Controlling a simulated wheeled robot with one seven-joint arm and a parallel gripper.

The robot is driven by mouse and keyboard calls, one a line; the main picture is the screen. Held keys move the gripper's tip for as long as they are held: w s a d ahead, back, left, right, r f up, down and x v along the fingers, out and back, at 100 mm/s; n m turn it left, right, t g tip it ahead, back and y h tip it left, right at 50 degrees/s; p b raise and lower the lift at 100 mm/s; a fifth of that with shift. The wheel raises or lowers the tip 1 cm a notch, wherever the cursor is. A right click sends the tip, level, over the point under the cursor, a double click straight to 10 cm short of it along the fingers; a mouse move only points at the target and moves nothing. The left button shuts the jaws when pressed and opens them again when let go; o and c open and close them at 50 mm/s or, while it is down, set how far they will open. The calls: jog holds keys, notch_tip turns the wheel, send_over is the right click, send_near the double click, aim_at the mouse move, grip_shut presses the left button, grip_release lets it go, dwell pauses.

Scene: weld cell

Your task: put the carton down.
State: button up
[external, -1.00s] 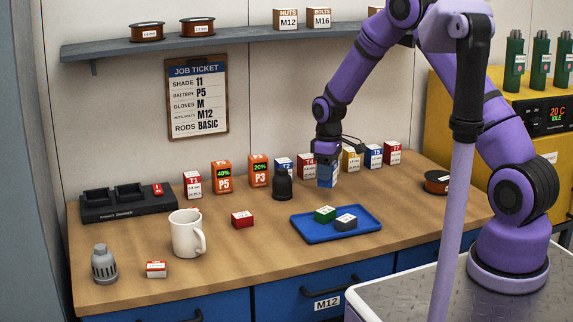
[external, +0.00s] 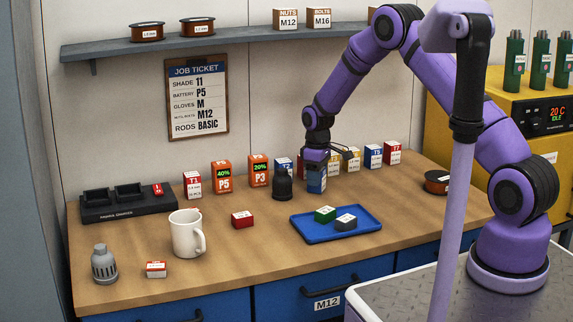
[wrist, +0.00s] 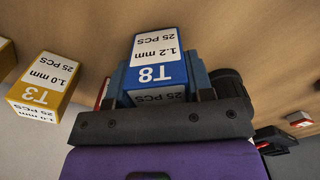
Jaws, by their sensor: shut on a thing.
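The carton (external: 316,184) is blue and white; in the wrist view its label reads T8, 1.2 mm, 25 PCS (wrist: 157,65). My gripper (external: 316,166) is shut on it, with a jaw on either side in the wrist view (wrist: 160,85). The carton is upright, low over the bench (external: 260,245) behind the blue tray (external: 300,227). I cannot tell whether its base touches the wood. My gripper and the carton hide part of the carton row behind.
A dark bottle (external: 282,186) stands close left of the carton. A yellow T3 carton (wrist: 42,85) and others (external: 373,155) stand to the right in the external view.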

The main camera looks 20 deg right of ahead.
jog(key=shift+f, duration=0.1)
jog(key=o, duration=1)
jog(key=shift+o, duration=0.2)
notch_tip(320, 180, up, 13)
jog(key=s+d+r+m+t, duration=0.15)
jog(key=s+d+r, duration=0.35)
jog(key=s+r, duration=0.55)
jog(key=s+d+r+m+t, duration=0.1)
jog(key=s+d+r+m, duration=0.3)
jog(key=s+r, duration=0.65)
jog(key=s+d+r+m+t, duration=0.1)
jog(key=s+d, duration=0.2)
jog(key=s, duration=0.9)
jog(key=s+d+r+m+t, duration=0.1)
jog(key=s+d, duration=0.3)
jog(key=s, duration=0.8)
jog(key=shift+s+r+m+t, duration=0.15)
jog(key=shift+r+m+t, duration=0.25)
jog(key=shift+m, duration=0.35)
